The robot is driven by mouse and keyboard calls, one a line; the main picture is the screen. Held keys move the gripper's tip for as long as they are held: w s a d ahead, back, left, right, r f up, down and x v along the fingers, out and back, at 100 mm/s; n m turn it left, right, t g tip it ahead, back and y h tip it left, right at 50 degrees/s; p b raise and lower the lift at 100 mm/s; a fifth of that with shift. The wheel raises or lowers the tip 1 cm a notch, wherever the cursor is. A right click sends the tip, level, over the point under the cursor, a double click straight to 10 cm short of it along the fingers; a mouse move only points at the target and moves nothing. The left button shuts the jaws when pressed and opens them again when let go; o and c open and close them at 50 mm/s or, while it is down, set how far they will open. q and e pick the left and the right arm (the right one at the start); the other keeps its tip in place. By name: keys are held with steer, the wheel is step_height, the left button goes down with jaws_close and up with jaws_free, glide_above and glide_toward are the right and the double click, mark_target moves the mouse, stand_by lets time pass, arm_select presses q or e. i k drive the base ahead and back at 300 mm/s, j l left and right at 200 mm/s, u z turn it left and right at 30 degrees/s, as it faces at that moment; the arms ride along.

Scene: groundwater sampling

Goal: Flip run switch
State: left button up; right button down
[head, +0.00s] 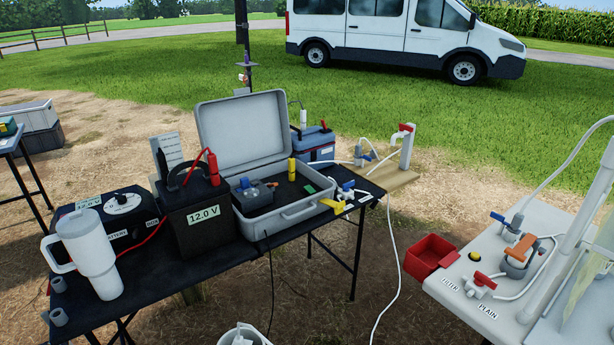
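No switch marked as the run switch can be told apart at this size. A black control box (108,226) with a white round dial (122,202) and small labels stands at the left of the black table. A black battery (202,222) labelled 12.0 V stands beside it, with a red clamp and red lead. An open grey case (290,213) to its right holds a dark unit with a blue part (246,185) and a yellow cylinder. Neither of my grippers shows in the head view.
A white handled tumbler (90,255) stands at the black table's front left, partly hiding the control box. A white bench (480,295) with valves and a red bin (430,257) is at right. A white hose (392,265) hangs over bare ground between them.

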mark_target(308, 188)
steer(key=i+l+u, duration=0.15)
steer(key=i+u, duration=0.15)
steer(key=i, duration=0.15)
steer(key=i+l+u, duration=0.3)
steer(key=i, duration=0.15)
steer(key=i+l+u, duration=0.25)
steer(key=i, duration=0.2)
